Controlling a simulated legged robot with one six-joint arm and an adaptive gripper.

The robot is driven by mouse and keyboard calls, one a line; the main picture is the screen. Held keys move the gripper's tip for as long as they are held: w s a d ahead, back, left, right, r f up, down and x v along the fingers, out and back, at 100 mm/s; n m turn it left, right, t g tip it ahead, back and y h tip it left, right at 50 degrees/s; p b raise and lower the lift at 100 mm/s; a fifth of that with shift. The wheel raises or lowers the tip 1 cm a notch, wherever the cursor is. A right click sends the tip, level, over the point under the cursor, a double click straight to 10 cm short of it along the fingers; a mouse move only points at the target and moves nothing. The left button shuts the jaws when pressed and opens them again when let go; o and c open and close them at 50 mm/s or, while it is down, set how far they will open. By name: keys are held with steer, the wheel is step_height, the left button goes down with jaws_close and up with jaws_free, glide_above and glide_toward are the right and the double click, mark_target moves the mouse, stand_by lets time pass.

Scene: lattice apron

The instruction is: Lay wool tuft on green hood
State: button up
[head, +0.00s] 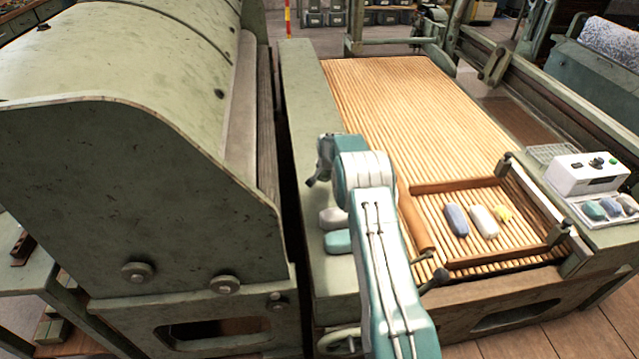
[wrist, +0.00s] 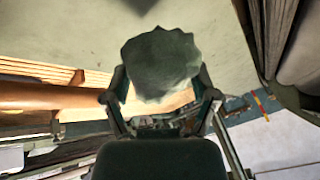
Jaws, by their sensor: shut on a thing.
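The green hood (head: 120,60) is the large curved, worn cover of the machine that fills the left of the head view. In the wrist view my gripper (wrist: 160,98) is shut on a ragged grey-green wool tuft (wrist: 162,58), with one finger on each side of it. A pale surface lies behind the tuft; I cannot tell the gap between them. In the head view my arm stands between the hood and the slatted apron. The held tuft and my fingertips cannot be made out there.
A wooden frame (head: 455,186) on the slatted apron (head: 390,100) holds blue (head: 456,220), white (head: 484,221) and yellow (head: 503,213) tufts. A white control box (head: 583,175) and a tray of tufts (head: 592,222) are at the right. A flat green ledge (head: 303,90) borders the apron.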

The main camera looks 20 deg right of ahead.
glide_above(319, 185)
steer(key=s, duration=0.2)
step_height(319, 185, down, 4)
steer(key=shift+d+f, duration=0.15)
steer(key=shift+f, duration=0.05)
steer(key=shift+w+f, duration=0.15)
steer(key=shift+f, duration=0.15)
steer(key=shift+a+f, duration=0.15)
steer(key=shift+f, duration=0.5)
steer(key=shift+a+f, duration=0.15)
steer(key=shift+f, duration=0.75)
steer(key=shift+d+f, duration=0.1)
steer(key=o, duration=0.7)
steer(key=shift+o, duration=0.2)
